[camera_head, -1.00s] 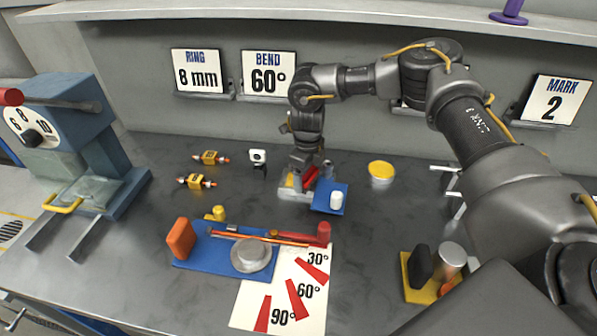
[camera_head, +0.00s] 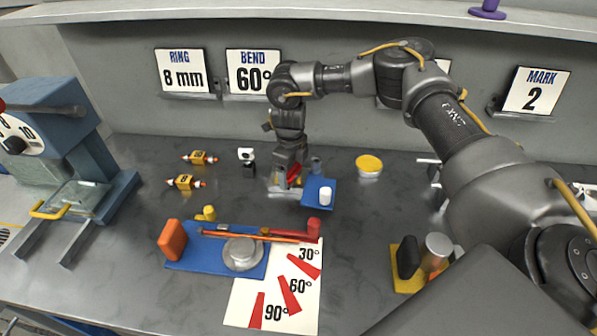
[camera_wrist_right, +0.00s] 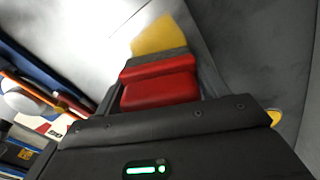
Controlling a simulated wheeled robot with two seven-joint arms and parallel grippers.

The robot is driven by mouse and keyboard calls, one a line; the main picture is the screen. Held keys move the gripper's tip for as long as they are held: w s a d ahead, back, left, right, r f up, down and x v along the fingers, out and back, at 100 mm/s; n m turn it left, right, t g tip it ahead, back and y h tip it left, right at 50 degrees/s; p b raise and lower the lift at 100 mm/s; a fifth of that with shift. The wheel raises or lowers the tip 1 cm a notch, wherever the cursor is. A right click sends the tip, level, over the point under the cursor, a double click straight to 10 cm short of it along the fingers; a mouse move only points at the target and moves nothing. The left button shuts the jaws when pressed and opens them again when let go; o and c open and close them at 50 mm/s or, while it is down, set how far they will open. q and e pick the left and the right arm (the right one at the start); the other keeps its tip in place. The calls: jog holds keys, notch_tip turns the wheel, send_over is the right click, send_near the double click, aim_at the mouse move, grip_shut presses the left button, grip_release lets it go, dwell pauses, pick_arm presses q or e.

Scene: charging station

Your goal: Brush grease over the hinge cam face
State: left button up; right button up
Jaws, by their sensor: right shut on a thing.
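My right gripper (camera_head: 287,178) reaches down to the rear middle of the bench. It is shut on a brush with a red handle (camera_wrist_right: 160,90), a grey band and a yellow tip (camera_wrist_right: 159,36). In the right wrist view the yellow tip lies against or just over a bright grey surface (camera_wrist_right: 85,30); I cannot tell whether they touch. A small blue plate (camera_head: 314,203) with a white cylinder (camera_head: 326,196) is just right of the gripper. A round yellow-topped pot (camera_head: 369,165) stands further right. I cannot clearly identify the hinge cam face. My left gripper is not in view.
A blue bending plate (camera_head: 192,253) with an orange block and grey disc lies in front, beside an angle card (camera_head: 245,300). A blue press (camera_head: 95,165) stands left. Two yellow-banded parts (camera_head: 185,182) lie behind. A yellow holder (camera_head: 405,280) is at right.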

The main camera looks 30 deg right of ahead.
jog(key=shift+w+a, duration=0.45)
jog(key=shift+a, duration=0.15)
jog(key=shift+r, duration=0.1)
jog(key=shift+d, duration=0.1)
jog(key=shift+r+p, duration=2.35)
jog(key=shift+r, duration=0.65)
notch_tip(320, 180, up, 3)
jog(key=p, duration=0.2)
jog(key=shift+p, duration=0.4)
